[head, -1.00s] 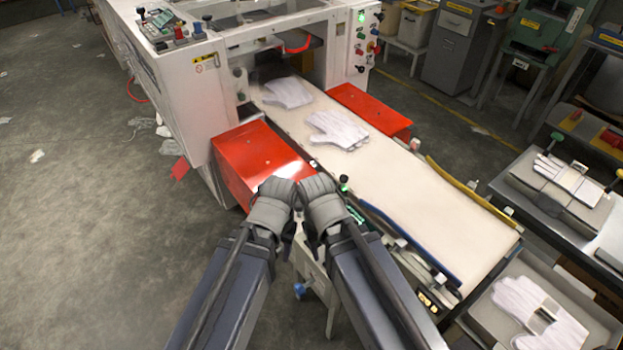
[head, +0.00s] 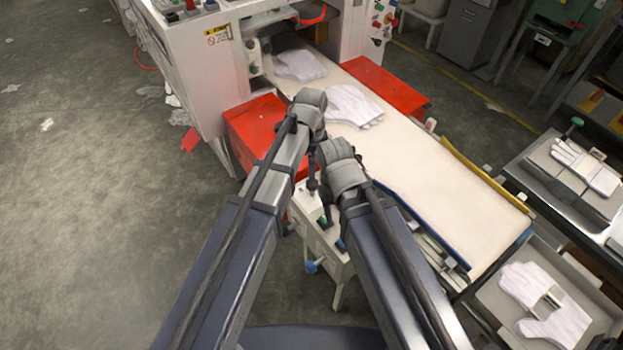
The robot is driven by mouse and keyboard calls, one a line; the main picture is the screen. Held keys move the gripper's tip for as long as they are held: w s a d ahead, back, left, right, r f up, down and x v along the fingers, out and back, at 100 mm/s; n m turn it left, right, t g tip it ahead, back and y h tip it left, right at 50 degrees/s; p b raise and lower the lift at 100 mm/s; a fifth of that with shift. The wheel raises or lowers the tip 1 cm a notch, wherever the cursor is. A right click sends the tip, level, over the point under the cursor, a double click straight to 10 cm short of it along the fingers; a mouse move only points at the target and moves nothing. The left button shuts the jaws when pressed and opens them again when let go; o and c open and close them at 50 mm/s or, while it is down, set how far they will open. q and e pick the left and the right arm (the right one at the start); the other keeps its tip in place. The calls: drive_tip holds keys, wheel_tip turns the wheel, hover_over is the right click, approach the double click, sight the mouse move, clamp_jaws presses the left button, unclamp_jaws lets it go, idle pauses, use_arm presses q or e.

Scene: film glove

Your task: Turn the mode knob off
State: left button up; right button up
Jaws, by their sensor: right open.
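I cannot single out the mode knob for certain. A small white control box (head: 318,238) stands beside the conveyor, with a green button (head: 325,221) on top and a blue knob (head: 312,266) on its lower side. My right gripper (head: 335,158) is above this box, its fingers partly hidden by its own body. It is open, and I see nothing held. My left gripper (head: 311,103) is farther forward, over the edge between the red cover (head: 252,127) and the belt. Its fingers are hidden, so its opening does not show. Both arms hide part of the box.
The white machine (head: 205,75) stands at the back left, with more buttons on its right post (head: 380,22). White gloves (head: 352,105) lie on the belt (head: 430,160). A table (head: 575,185) and a glove bin (head: 480,300) stand at right.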

sight(312, 189)
use_arm(q)
drive_tip(key=shift+f, duration=0.1)
use_arm(e)
drive_tip(key=shift+f, duration=0.1)
use_arm(q)
wheel_tip(312, 189, down, 8)
drive_tip(key=b, duration=0.8)
use_arm(e)
wheel_tip(312, 189, down, 8)
drive_tip(key=shift+r, duration=0.15)
use_arm(q)
drive_tip(key=shift+r, duration=0.2)
drive_tip(key=shift+c, duration=0.4)
clamp_jaws()
